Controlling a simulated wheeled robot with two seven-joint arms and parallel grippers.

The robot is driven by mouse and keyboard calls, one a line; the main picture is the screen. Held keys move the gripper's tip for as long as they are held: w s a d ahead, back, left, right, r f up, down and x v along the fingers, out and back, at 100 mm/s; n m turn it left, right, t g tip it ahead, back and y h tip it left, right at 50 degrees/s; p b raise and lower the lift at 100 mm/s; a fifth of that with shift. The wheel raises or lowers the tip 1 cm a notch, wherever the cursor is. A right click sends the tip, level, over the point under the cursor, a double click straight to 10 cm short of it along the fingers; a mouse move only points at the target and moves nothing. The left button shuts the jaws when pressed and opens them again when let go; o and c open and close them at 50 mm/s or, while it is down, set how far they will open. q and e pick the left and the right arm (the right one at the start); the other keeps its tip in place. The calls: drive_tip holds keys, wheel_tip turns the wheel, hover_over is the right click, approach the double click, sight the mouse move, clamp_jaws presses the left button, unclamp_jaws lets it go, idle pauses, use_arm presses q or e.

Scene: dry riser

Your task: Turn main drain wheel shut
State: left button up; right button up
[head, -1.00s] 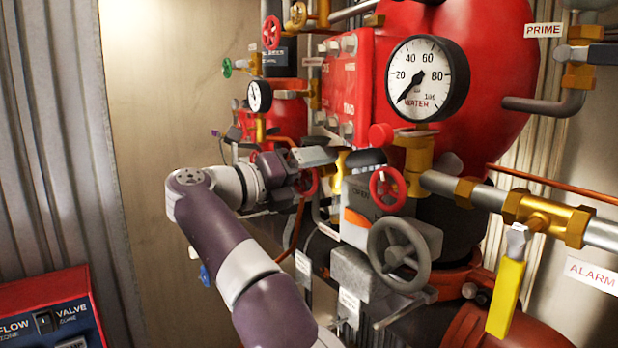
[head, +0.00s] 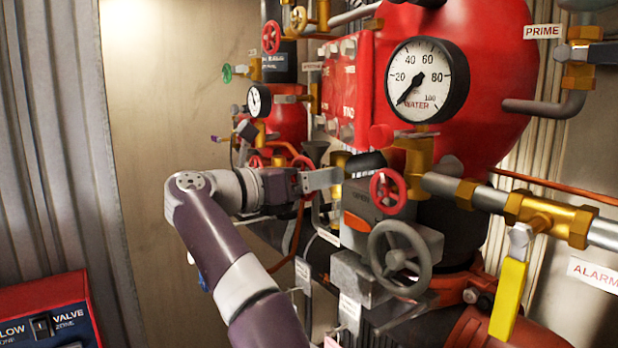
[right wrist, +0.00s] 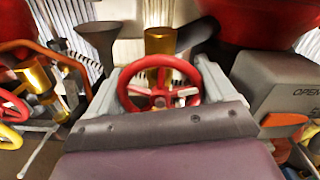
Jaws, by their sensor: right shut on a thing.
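A red handwheel (right wrist: 160,92) sits between the two grey fingers of my right gripper (right wrist: 158,92) in the right wrist view. The fingers press on opposite sides of its rim, and its spokes and hub show between them. In the head view my right gripper (head: 322,179) reaches in from the left, and its near finger hides most of this wheel. I cannot read a label that names it as the main drain. My left gripper is not in view.
Another red handwheel (head: 388,190) and a grey handwheel (head: 399,258) stand close to the right. A grey box marked OPEN (right wrist: 285,85) is right of the gripper. A black funnel (right wrist: 97,42) and a brass cup (right wrist: 160,40) stand behind the held wheel.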

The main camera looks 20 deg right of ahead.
drive_tip(key=shift+d+r, duration=0.15)
drive_tip(key=shift+r, duration=0.2)
drive_tip(key=o, duration=0.8)
drive_tip(key=shift+c, duration=0.2)
drive_tip(key=shift+o, duration=0.6)
drive_tip(key=shift+w+d+f, duration=0.1)
drive_tip(key=shift+d+f, duration=0.2)
use_arm(q)
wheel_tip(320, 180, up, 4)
drive_tip(key=p, duration=0.4)
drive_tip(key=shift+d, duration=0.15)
use_arm(e)
drive_tip(key=v, duration=1.2)
drive_tip(key=shift+a, duration=0.3)
drive_tip(key=shift+r, duration=0.1)
